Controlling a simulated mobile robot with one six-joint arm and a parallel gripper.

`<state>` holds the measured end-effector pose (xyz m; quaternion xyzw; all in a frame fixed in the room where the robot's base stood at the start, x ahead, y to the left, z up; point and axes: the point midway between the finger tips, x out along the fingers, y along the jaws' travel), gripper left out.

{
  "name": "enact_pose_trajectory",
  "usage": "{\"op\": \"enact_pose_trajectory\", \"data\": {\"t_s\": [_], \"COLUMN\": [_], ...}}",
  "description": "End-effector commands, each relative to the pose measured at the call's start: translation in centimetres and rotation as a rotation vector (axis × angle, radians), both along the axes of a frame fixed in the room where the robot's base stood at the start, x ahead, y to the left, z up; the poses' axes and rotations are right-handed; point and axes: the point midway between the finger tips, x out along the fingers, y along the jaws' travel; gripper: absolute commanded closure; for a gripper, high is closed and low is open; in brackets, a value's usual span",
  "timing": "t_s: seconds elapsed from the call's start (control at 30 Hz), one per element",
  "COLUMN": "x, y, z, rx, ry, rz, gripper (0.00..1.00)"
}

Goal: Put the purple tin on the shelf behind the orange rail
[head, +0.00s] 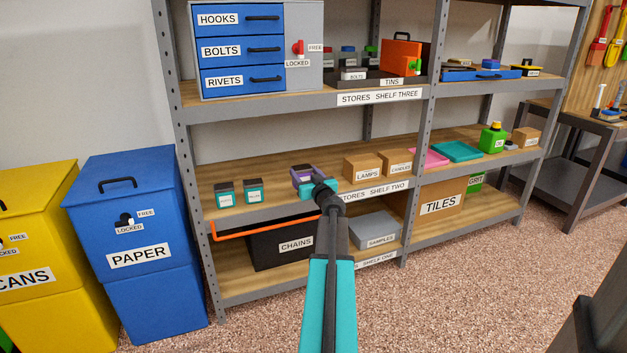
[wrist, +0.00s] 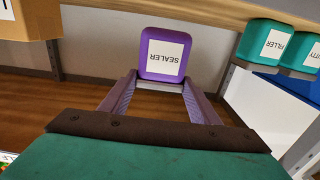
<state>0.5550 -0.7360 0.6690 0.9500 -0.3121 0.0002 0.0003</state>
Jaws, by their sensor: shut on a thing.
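The purple tin (wrist: 163,50), labelled SEALER, is held between the tips of my gripper (wrist: 161,80) in the wrist view, where its label appears upside down. In the head view the purple tin (head: 300,172) shows at shelf two height, partly hidden by my gripper (head: 308,182). My gripper is shut on it. Behind the rail stands the black CHAINS bin (head: 272,250).
Two teal tins (head: 225,193) stand left on shelf two, also seen in the wrist view (wrist: 268,40). LAMPS (head: 362,167) and CANDLES (head: 397,162) boxes stand right of my gripper. A grey SAMPLES box (head: 375,232) is right of the bin. Shelf one has bare board left of the bin.

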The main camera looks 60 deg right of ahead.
Motion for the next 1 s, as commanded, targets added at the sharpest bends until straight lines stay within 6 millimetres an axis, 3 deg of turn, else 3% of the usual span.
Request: {"op": "enact_pose_trajectory", "data": {"t_s": [0.43, 1.0], "x": [0.5, 0.5], "y": [-5.0, -5.7], "z": [-0.6, -0.5], "rx": [-0.001, -0.001], "ry": [-0.001, -0.001], "rz": [0.000, 0.000], "gripper": [0.75, 0.75]}}
